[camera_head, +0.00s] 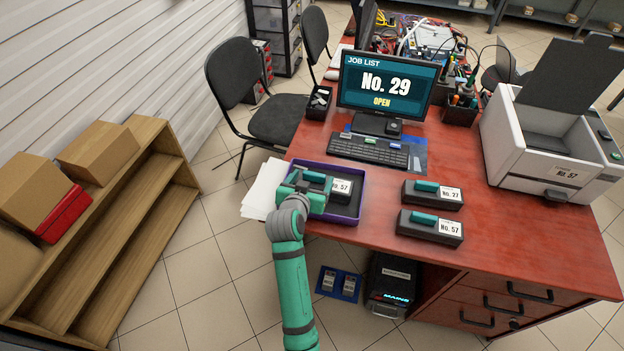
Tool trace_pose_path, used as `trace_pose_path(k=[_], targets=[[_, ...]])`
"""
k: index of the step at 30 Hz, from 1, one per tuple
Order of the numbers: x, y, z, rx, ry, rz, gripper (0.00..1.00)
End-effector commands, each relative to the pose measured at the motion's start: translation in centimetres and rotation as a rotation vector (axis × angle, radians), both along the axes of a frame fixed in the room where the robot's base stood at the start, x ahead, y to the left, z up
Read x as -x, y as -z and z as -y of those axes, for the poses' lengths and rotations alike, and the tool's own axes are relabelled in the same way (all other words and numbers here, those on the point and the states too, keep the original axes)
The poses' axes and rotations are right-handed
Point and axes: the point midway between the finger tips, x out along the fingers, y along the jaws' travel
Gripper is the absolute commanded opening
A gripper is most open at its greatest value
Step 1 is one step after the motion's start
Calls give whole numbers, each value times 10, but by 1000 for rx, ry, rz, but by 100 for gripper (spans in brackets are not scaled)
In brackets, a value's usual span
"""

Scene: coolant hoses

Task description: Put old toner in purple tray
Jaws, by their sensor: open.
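The purple tray (361,203) lies on the left front part of the red desk. A dark toner cartridge labelled No. 57 (341,187) is in the tray, with a teal handle on top. My teal gripper (312,190) is open at the left part of this toner, and my arm hides some of the tray's left side. I cannot tell whether the fingers touch the toner. A second toner labelled No. 57 (430,227) lies on the desk to the right. A toner labelled No. 27 (433,194) lies just behind it.
A white printer (545,140) marked No. 57 stands at the right with its lid raised. A monitor (388,84) reading "No. 29 OPEN" and a keyboard (368,150) are behind the tray. White paper (263,188) sticks out left of it. The desk's right front is clear.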

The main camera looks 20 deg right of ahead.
Motion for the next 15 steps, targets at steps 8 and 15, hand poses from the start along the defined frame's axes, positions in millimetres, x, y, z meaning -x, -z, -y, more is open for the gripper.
trace_pose_path(k=[8,15], targets=[[16,-11,-11,0,-2,1,77],[52,-33,-36,0,-2,1,77]])
